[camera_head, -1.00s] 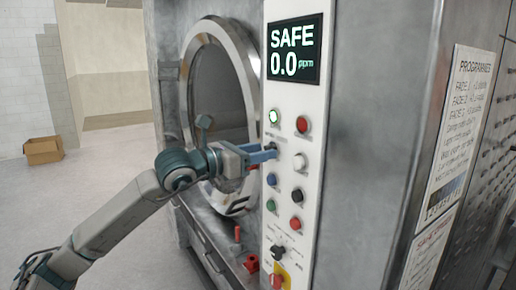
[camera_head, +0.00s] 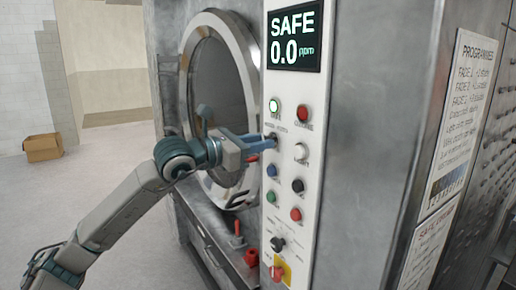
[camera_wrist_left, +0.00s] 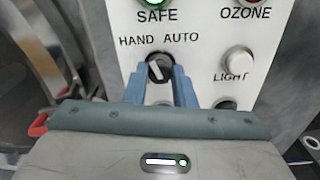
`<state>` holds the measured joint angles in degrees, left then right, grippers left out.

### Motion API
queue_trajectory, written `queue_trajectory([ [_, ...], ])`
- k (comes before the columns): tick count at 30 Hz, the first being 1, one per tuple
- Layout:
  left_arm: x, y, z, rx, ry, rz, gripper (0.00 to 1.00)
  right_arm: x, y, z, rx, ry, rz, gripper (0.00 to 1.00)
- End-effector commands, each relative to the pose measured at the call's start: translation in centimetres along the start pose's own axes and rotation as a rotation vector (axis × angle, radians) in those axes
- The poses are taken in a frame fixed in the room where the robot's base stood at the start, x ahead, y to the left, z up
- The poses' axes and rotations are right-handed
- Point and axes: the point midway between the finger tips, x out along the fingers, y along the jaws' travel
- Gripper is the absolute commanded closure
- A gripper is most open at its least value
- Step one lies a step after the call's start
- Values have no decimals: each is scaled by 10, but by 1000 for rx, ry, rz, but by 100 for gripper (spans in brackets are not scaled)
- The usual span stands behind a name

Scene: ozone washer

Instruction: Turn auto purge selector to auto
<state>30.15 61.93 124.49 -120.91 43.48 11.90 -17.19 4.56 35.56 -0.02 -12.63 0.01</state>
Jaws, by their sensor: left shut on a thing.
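The selector (camera_wrist_left: 158,68) is a dark round knob with a pale pointer, under the label HAND AUTO on the white control panel (camera_wrist_left: 205,45). Its pointer leans a little to the upper left, towards HAND. In the head view the selector (camera_head: 272,137) is mostly hidden by my fingertips. My left gripper (camera_head: 270,143) reaches in from the left. In the left wrist view its blue fingers (camera_wrist_left: 159,76) stand on either side of the knob, shut on it. My right gripper is not in view.
A lit green SAFE lamp (camera_head: 274,106) and a red OZONE lamp (camera_head: 302,114) sit above. A white LIGHT button (camera_head: 300,152) is close on the right. Several coloured buttons and a black knob (camera_head: 278,243) are below. The round door (camera_head: 222,85) stands left of the panel.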

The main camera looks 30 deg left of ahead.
Motion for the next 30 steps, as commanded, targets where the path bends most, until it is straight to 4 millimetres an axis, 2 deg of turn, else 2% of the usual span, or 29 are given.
queue_trajectory([
  [1, 0, -1, -3, 37, -5, 1, 99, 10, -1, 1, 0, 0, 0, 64],
  [3, 0, -1, -3, 96, -6, 1, 99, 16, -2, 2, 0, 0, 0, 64],
  [12, 0, -1, -3, 378, -4, 2, 99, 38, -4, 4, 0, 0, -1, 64],
  [21, 0, -2, -2, 643, -3, 1, 99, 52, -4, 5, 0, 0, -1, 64],
  [30, 0, -2, -1, 828, -1, 1, 99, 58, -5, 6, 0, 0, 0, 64],
])
